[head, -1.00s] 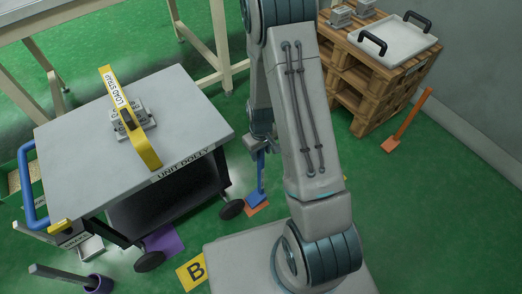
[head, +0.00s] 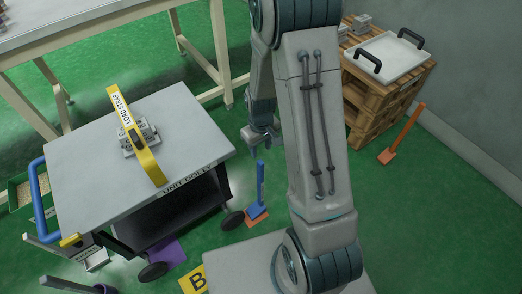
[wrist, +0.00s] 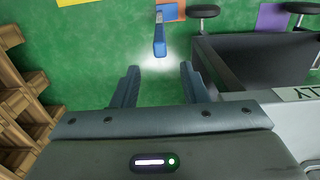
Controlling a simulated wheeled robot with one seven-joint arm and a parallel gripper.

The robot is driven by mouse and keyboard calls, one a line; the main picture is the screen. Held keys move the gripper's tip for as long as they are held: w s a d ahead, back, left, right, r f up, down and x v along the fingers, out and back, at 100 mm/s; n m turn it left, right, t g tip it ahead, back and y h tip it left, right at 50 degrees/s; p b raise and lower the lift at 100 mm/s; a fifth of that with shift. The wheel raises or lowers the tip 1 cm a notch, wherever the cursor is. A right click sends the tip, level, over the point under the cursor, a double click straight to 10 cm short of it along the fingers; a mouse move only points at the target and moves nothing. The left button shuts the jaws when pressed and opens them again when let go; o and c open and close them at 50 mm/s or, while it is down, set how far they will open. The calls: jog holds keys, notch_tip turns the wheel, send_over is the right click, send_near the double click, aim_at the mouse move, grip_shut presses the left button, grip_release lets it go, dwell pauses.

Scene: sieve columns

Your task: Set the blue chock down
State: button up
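The blue chock (head: 258,208) has a wedge foot and a tall thin handle. It stands upright on an orange floor patch (head: 251,221), beside the dolly's wheel. My gripper (head: 263,152) is above the chock's handle and apart from it. In the wrist view the two fingers of my gripper (wrist: 159,78) are spread with nothing between them. The chock (wrist: 160,42) shows there just beyond the fingertips, with part of the orange patch (wrist: 171,10) behind it.
The unit dolly (head: 85,185) with a yellow load strap (head: 135,130) stands to the left. A wooden pallet stack (head: 370,115) with a white tray (head: 385,58) is at the upper right. An orange chock (head: 402,135) stands beside it. Green floor between is clear.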

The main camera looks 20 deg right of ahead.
jog(key=shift+r, duration=0.5)
jog(key=s+r+m, duration=0.1)
jog(key=s+r, duration=0.6)
jog(key=r, duration=0.3)
jog(key=s+a+r+m+t, duration=0.1)
jog(key=s+r+m, duration=0.1)
jog(key=s+r, duration=0.6)
notch_tip(320, 180, up, 2)
jog(key=shift+a+r, duration=0.1)
jog(key=shift+a, duration=0.15)
